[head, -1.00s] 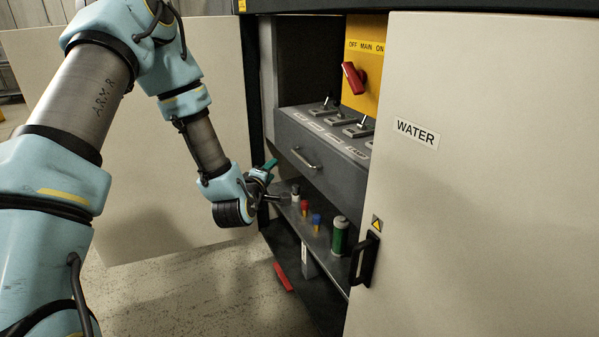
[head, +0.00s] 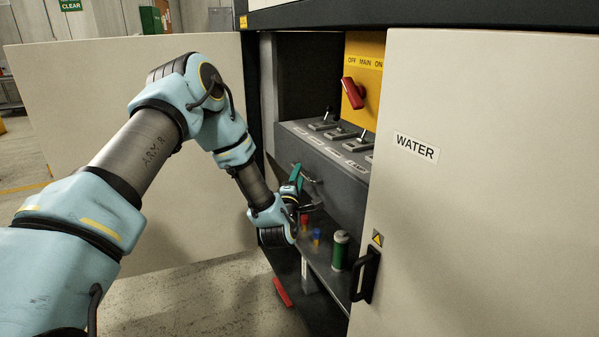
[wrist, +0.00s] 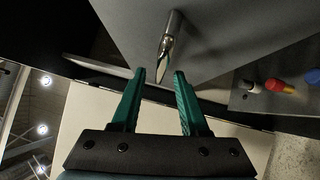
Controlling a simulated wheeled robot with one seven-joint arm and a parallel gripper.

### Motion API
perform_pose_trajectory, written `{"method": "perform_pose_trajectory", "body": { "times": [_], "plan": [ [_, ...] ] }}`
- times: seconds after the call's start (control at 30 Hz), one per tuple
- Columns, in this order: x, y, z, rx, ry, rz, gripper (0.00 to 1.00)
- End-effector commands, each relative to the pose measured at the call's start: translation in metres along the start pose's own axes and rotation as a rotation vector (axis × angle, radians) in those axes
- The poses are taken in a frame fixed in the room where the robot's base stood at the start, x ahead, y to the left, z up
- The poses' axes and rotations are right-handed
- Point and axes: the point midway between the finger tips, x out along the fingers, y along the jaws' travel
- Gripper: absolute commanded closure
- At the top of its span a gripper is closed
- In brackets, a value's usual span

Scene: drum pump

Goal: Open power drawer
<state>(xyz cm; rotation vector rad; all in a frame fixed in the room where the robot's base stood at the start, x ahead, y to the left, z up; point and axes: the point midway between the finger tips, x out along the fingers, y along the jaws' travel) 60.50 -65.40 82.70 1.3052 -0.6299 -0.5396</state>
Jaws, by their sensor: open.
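The power drawer (head: 335,185) is a dark grey box with a row of labelled switches on its top, inside the open cabinet. It looks shut. Its metal bar handle (head: 308,174) is on the front face, partly hidden by my gripper in the head view. In the wrist view the handle (wrist: 169,38) lies just beyond my fingertips, roughly in line with the gap between them. My gripper (wrist: 166,76) has green fingers, spread apart with nothing between them. In the head view my gripper (head: 297,176) is close in front of the drawer's left part.
Below the drawer, a shelf (head: 325,262) holds a green can (head: 340,250) and small red and blue items. The WATER door (head: 480,180) stands to the right with a black handle (head: 366,275). Another open door panel (head: 190,225) is behind my arm. A red switch (head: 353,92) is above.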

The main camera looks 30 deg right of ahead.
Motion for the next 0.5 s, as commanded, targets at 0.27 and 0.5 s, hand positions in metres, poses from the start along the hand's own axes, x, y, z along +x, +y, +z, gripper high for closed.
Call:
{"method": "perform_pose_trajectory", "body": {
  "times": [0.27, 0.5],
  "plan": [
    [0.0146, -0.0006, -0.0002, 0.000, 0.000, -0.002, 0.56],
    [0.0145, -0.0006, -0.0002, 0.000, 0.000, -0.002, 0.60]
  ]
}}
